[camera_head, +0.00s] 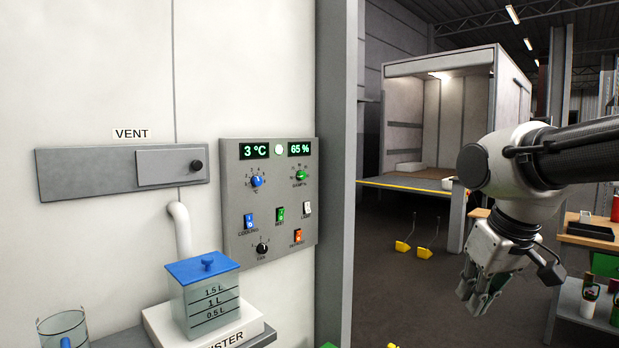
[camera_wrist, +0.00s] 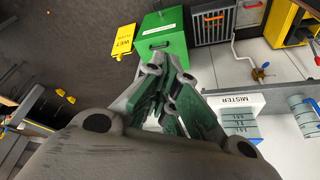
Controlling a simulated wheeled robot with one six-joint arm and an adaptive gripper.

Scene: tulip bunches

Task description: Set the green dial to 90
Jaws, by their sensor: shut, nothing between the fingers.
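The green dial (camera_head: 300,174) is on the upper right of the grey control panel (camera_head: 232,222) in the head view, under the green 65 % readout (camera_head: 300,149). Small scale marks surround it, too small to read surely. A blue dial (camera_head: 256,181) sits to its left under the 3 °C readout (camera_head: 255,151). My gripper (camera_head: 474,300) hangs down at the right of the head view, well apart from the panel. It is shut and empty; its fingers also fill the middle of the wrist view (camera_wrist: 170,95). The panel does not show clearly in the wrist view.
A lidded water tank (camera_head: 206,305) stands on the white mister base (camera_head: 170,325) below the panel. A glass jar (camera_head: 65,328) is at lower left. A grey wall post (camera_head: 337,180) borders the panel's right side. A green bin (camera_wrist: 165,40) and yellow sign (camera_wrist: 123,41) stand below my gripper.

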